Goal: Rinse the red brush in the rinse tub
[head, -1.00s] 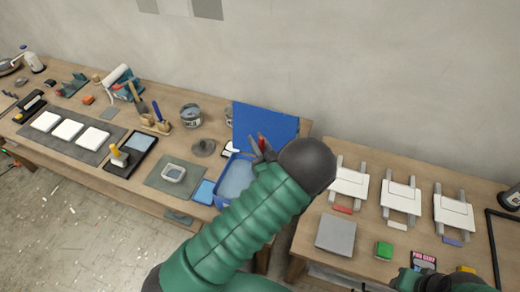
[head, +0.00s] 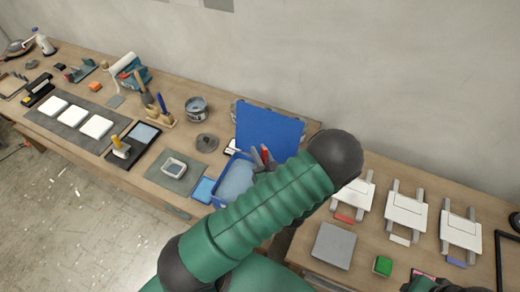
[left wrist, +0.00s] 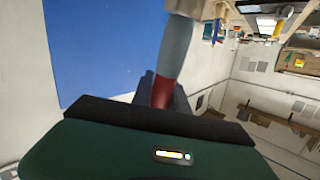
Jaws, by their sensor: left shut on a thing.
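The rinse tub (head: 238,180) is a blue tub with grey-blue water on the left bench, left of my left forearm. My left gripper (head: 262,160) is shut on the red brush (head: 266,154) at the tub's right side. The brush's red handle shows between the fingers. In the left wrist view the red part (left wrist: 163,92) sits between dark fingers, with a grey-blue part above it. My arm hides the brush's lower end, so I cannot tell whether it touches the water. My right gripper (head: 432,280) is partly seen at the lower right edge.
A blue panel (head: 268,133) stands upright behind the tub. A light-blue pad (head: 203,190) and a grey mat with a small dish (head: 174,168) lie left of it. White relief pieces (head: 406,210) and a green block (head: 382,265) are on the right bench.

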